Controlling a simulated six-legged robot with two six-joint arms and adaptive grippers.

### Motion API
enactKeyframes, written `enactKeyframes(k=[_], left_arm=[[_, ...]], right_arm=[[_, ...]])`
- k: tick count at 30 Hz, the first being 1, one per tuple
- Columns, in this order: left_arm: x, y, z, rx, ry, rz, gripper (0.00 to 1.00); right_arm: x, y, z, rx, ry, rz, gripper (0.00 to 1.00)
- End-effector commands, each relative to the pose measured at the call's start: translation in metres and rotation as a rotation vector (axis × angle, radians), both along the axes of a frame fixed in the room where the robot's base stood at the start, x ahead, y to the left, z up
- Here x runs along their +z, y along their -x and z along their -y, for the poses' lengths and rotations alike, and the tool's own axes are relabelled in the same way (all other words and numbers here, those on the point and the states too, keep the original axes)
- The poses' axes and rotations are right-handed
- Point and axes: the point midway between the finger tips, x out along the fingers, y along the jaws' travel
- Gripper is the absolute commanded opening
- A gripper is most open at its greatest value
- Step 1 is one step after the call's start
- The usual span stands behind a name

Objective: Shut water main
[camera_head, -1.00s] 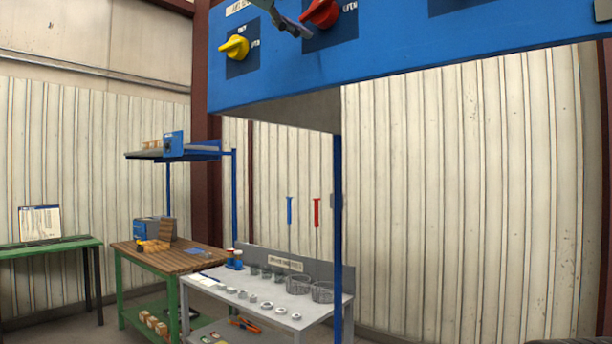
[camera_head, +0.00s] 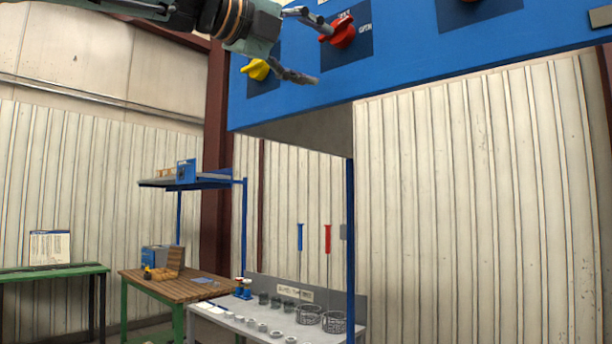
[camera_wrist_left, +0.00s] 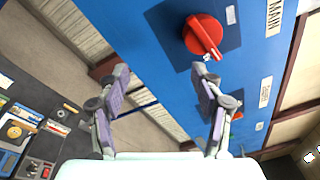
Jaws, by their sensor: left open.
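A red rotary knob (camera_head: 343,32) sits on a dark blue plate on the blue panel (camera_head: 400,65), with small lettering above and to its right. In the left wrist view the red knob (camera_wrist_left: 203,35) shows near the top, beside a white label reading "MAIN" (camera_wrist_left: 275,17). My left gripper (camera_head: 306,44) is open and empty, fingers just left of the red knob in the head view. In the left wrist view its fingers (camera_wrist_left: 162,77) are spread below the knob. No contact shows. A yellow knob (camera_head: 257,69) is left of and behind the gripper. My right gripper is not in view.
Below stand a wooden-topped bench (camera_head: 180,287), a grey table (camera_head: 235,325) with small parts and baskets, and a blue-framed shelf (camera_head: 205,183). A green table (camera_head: 50,271) is at the far left. A blue post (camera_head: 350,240) stands under the panel.

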Motion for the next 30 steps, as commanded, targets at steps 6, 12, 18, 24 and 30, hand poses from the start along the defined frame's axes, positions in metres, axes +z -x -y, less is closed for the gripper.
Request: enactKeyframes(k=[6,12,18,24,30], left_arm=[[-0.035,-0.021,0.003,-0.047,0.141,-0.111,0.66],[-0.064,-0.038,0.002,-0.071,0.279,-0.208,0.66],[-0.093,-0.055,-0.003,-0.079,0.417,-0.299,0.66],[-0.121,-0.071,-0.008,-0.069,0.506,-0.377,0.66],[-0.149,-0.087,-0.012,-0.053,0.557,-0.448,0.66]], right_arm=[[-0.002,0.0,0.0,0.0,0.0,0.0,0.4],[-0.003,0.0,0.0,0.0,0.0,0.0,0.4],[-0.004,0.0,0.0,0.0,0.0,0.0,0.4],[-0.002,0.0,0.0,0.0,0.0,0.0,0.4],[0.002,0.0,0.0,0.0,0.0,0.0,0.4]])
